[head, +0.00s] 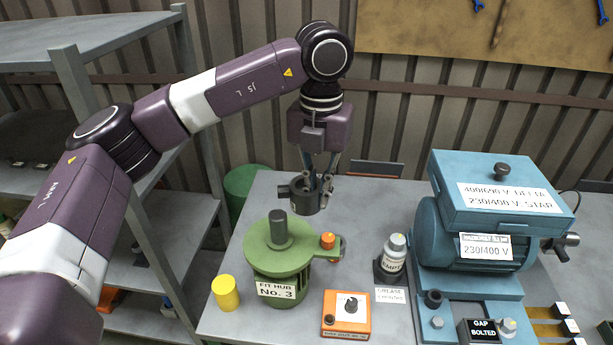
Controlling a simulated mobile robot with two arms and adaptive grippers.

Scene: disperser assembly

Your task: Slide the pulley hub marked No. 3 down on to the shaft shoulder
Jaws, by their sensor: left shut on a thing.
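My left gripper (318,176) comes down from above at the middle of the picture. It is shut on a dark grey hub (305,200), round with a stub on its left side. No number can be read on the hub. The hub hangs up and to the right of the shaft (278,228), apart from it. The shaft is a dark upright cylinder standing out of the green machine (264,262), whose label reads "FIT HUB No. 3". The shoulder cannot be made out clearly. My right gripper is not in view.
An orange knob (327,241) sits on the green machine's right side. A yellow cylinder (226,293), an orange dial box (346,315) and an "EMPTY" bottle (394,255) stand around it. A blue motor (470,235) fills the right. Bare bench (375,200) lies behind.

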